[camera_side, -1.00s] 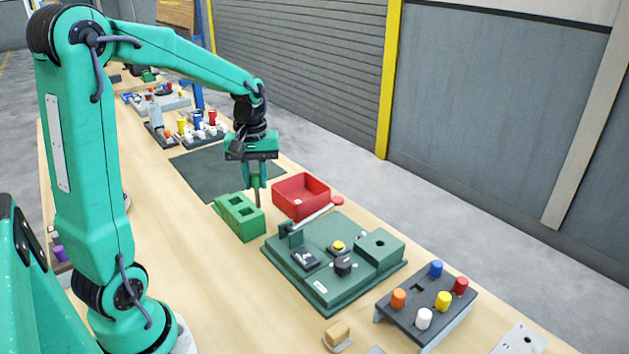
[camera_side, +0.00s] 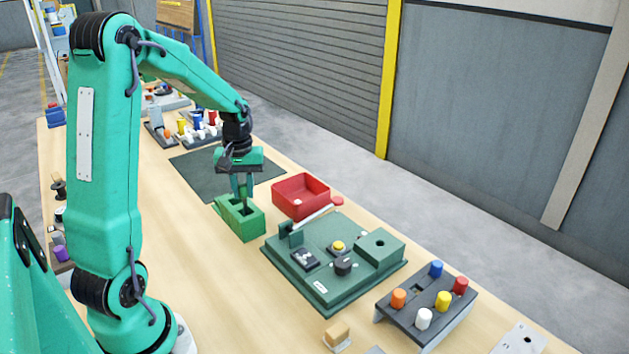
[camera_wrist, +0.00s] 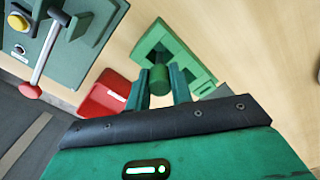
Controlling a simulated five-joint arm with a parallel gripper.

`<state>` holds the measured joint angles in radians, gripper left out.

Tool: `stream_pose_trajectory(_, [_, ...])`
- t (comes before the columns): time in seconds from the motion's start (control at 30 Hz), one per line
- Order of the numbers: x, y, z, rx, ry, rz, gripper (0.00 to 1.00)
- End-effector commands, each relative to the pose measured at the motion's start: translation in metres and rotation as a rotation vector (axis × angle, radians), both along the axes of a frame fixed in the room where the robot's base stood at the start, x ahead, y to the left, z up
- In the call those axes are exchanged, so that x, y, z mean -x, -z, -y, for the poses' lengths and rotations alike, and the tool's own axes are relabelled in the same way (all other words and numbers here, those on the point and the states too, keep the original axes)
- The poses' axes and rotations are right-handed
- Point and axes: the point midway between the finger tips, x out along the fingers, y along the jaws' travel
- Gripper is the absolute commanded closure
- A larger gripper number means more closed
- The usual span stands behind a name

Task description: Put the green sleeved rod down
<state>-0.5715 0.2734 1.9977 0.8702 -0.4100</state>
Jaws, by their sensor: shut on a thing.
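The green sleeved rod (camera_wrist: 159,76) shows its round end between my fingers in the wrist view. My gripper (camera_wrist: 160,88) is shut on it, with a finger on each side. In the side view my gripper (camera_side: 242,192) points down over the far part of the green block (camera_side: 250,226), which has square openings in its top. The block also shows in the wrist view (camera_wrist: 193,68), just beyond the rod. The rod's lower end is low at the block's far opening; I cannot tell how deep it reaches.
A red tray (camera_side: 301,212) stands right of the block. A dark green fixture (camera_side: 335,285) with a lever (camera_side: 318,216) and knobs lies nearer. A dark mat (camera_side: 275,172) lies behind. A rack of coloured pegs (camera_side: 450,318) stands front right. The wood left of the block is clear.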

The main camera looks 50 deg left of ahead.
Motion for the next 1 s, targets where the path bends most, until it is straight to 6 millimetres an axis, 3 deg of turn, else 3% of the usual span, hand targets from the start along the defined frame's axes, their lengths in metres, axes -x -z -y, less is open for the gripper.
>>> stream_pose_trajectory(0.2, [0.0,0.018,0.0,0.001,0.0,-0.001,1.0])
stream_pose_trajectory(1.0, [0.0,0.03,0.0,0.001,0.0,-0.001,1.0])
